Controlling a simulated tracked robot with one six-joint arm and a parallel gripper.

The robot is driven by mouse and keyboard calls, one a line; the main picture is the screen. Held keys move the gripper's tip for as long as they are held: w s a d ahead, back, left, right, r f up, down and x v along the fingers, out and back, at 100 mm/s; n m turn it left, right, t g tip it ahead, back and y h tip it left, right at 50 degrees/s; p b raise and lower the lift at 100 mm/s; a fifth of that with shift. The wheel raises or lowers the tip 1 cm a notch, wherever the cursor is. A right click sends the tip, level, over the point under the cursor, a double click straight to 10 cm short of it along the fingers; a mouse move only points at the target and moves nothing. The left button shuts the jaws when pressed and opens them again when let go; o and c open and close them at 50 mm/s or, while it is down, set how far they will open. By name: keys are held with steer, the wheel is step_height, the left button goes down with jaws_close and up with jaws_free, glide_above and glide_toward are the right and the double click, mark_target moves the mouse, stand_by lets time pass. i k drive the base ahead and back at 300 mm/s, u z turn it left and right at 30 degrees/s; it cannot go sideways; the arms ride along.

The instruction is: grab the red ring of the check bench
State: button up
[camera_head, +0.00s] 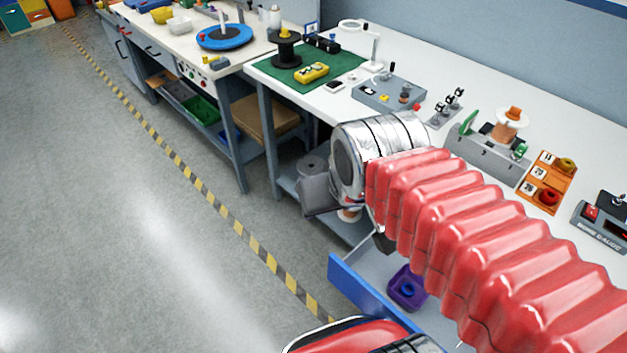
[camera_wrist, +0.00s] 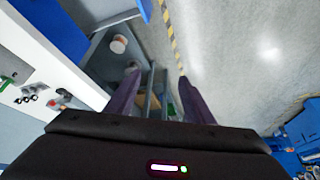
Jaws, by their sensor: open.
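The red ring (camera_head: 549,197) sits at the lower end of an orange rack (camera_head: 536,186) with white number labels, on the white bench (camera_head: 452,84) at the right of the head view. A yellow-olive ring (camera_head: 566,164) sits at the rack's upper end. My gripper (camera_wrist: 158,76) shows in the wrist view with two dark purple fingers spread apart and nothing between them. It points down past the bench's front side, well left of the rack. The wrist view does not show the red ring.
A grey gauge box (camera_head: 604,222) stands right of the rack, and a grey fixture with a copper spool (camera_head: 509,123) stands left. An open blue-fronted drawer (camera_head: 366,296) holding a purple tray (camera_head: 407,289) juts out below the bench. The floor at left is clear.

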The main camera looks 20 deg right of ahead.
mark_target(547, 197)
steer(key=z, duration=1.8)
steer(key=k, duration=0.4)
steer(key=z, duration=0.4)
steer(key=i, duration=0.25)
